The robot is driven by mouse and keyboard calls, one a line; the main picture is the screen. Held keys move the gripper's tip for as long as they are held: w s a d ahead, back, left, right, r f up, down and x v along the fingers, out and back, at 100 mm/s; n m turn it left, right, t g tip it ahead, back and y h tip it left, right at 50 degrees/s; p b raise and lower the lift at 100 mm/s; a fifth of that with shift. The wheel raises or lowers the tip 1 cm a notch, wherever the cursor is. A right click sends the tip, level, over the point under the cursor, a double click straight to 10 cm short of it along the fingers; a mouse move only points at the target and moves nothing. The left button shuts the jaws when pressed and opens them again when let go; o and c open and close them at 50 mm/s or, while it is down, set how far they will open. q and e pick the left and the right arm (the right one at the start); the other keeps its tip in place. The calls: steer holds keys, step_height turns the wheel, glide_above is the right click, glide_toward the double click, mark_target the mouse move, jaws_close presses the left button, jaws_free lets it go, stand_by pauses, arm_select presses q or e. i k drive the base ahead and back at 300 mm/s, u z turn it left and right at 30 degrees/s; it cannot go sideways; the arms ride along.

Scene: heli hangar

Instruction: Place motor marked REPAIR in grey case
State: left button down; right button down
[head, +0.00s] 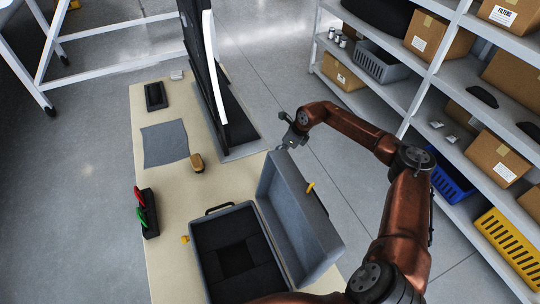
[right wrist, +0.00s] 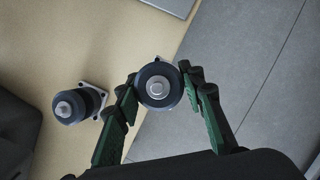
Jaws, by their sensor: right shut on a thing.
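The grey case (head: 198,262) stands open on the near part of the table, its black foam insert with a central recess empty. Its raised lid (head: 292,222) is on the right side. My right gripper (head: 284,146) is beyond the lid, near the table's right edge. In the right wrist view its fingers are shut on a dark round motor (right wrist: 158,88) with a silver shaft and square flange. A second similar motor (right wrist: 78,104) stands on the table to its left. No REPAIR marking is readable on either. My left gripper is out of view.
A black upright panel (head: 205,75) stands at the table's far right. A grey cloth (head: 165,143), a brown-handled brush (head: 197,162) and a rack with red and green tools (head: 148,212) lie left. Shelves (head: 375,85) with boxes stand at right.

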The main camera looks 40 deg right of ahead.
mark_target(237, 262)
steer(key=k, duration=1.5)
